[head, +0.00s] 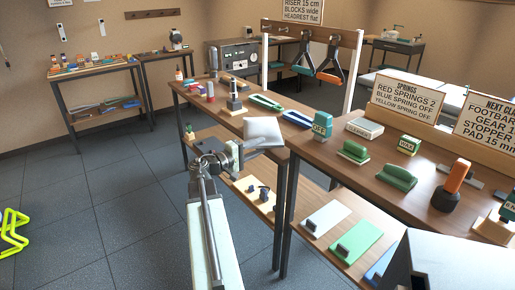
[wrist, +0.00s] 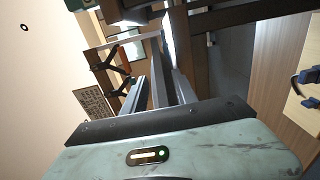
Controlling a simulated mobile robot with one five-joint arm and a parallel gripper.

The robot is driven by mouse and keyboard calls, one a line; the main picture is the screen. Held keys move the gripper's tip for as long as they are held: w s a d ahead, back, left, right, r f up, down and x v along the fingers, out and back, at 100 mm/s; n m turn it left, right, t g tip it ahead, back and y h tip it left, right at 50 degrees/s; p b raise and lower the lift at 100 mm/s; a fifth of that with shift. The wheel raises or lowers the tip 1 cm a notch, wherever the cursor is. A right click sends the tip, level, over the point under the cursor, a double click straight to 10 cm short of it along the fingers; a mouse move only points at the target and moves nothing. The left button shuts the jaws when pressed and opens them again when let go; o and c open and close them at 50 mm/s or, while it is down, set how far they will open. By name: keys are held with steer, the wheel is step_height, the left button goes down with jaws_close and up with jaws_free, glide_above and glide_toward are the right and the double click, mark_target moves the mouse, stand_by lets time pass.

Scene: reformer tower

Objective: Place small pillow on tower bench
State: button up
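My arm rises from the bottom of the head view to my gripper (head: 263,146), which is over the front edge of the middle wooden table. A pale grey block shows at the end of the arm; I cannot tell whether it is the small pillow or my gripper's casing. The finger gap is not clear. A pale padded surface, possibly the tower bench (head: 448,96), lies behind the signs at the back right, partly hidden.
The middle table (head: 200,89) holds several small items. The right table (head: 323,158) carries green blocks, an orange-handled tool (head: 457,177) and signs (head: 406,98). A white-posted frame with hanging loops (head: 331,62) stands behind. The tiled floor (head: 100,195) at left is mostly clear.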

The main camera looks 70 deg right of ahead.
steer(key=v, duration=1.2)
steer(key=shift+a, duration=0.1)
